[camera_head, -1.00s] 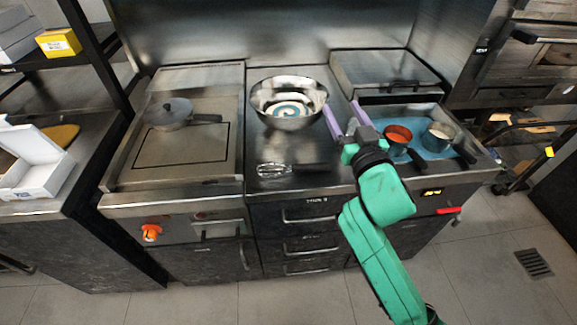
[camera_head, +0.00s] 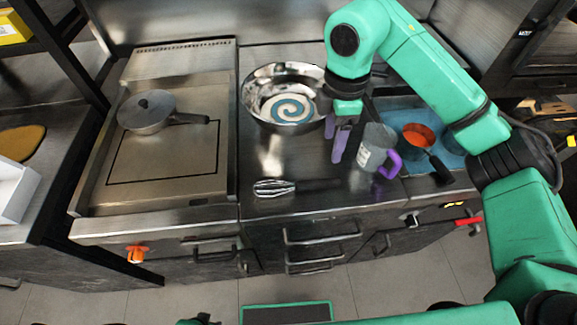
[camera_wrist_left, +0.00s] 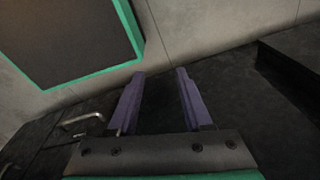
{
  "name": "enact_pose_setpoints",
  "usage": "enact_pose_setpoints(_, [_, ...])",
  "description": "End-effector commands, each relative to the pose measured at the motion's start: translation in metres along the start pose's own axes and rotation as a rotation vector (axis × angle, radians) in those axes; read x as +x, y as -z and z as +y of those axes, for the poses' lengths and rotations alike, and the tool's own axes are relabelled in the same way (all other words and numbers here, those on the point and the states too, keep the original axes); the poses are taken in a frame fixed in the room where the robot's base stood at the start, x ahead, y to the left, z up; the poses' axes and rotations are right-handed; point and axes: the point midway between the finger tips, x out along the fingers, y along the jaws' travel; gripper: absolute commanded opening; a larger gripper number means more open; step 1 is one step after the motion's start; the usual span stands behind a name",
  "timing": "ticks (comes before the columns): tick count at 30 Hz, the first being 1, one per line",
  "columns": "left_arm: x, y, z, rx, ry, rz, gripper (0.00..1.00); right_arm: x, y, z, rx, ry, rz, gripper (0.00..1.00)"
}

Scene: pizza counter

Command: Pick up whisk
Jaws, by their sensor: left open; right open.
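The whisk (camera_head: 273,187) lies flat near the front edge of the middle counter in the head view. Its wire loops point left and its dark handle points right, hard to see against the dark surface. My right gripper (camera_head: 335,147), with purple fingers, is open and points down above the counter. It is behind and to the right of the whisk, apart from it. My left gripper (camera_wrist_left: 160,98) shows in the left wrist view, open and empty. The whisk is not in that view.
A steel bowl (camera_head: 258,95) with a blue-and-white swirl stands behind the whisk. A grey jug (camera_head: 372,146) with a purple handle stands right of my right gripper. A lidded pan (camera_head: 146,112) sits on the left griddle. Counter around the whisk is clear.

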Motion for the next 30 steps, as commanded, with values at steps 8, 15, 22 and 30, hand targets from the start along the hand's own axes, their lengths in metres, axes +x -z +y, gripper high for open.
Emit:
enact_pose_setpoints(8, [-0.017,-0.052,0.007,-0.002,-0.010,-0.086,0.50,0.065,0.001,-0.001,-0.006,0.005,0.005,0.66])
enact_pose_setpoints(15, [-0.035,-0.029,0.004,-0.001,-0.006,-0.054,0.50,0.099,-0.002,0.000,-0.006,0.007,0.006,0.66])
enact_pose_setpoints(22, [-0.039,-0.014,0.002,0.000,-0.004,-0.029,0.50,0.131,-0.002,0.002,-0.009,0.001,0.007,0.66])
enact_pose_setpoints(30, [-0.038,-0.028,0.004,0.000,-0.007,-0.051,0.50,0.131,-0.002,0.002,-0.009,0.000,0.008,0.16])
